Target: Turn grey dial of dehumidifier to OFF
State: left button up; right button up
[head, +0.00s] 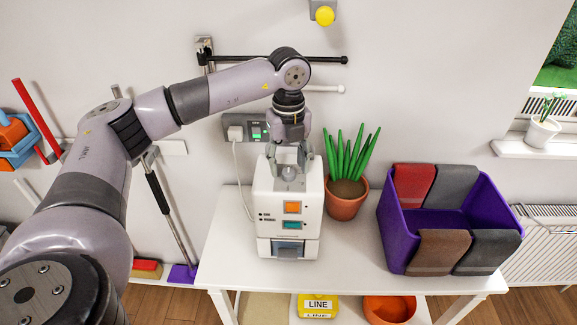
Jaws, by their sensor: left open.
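The white dehumidifier (291,212) stands upright on a white table. I cannot tell whether the fingers touch the dial. The dial's pointer and any OFF mark are too small or hidden to read. My right gripper is not in view.
A potted plant (344,198) stands close to the right of the dehumidifier. A purple bin (396,237) with cloths over its rim is farther right. A wall socket (243,134) with a plug and cord is behind. The table's front (335,277) is clear.

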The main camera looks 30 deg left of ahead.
aim_at(288, 172)
pick_arm(q)
notch_tip(288, 172, up, 11)
jog(key=shift+f, duration=0.2)
jog(key=shift+s+f, duration=0.1)
dwell(0.5)
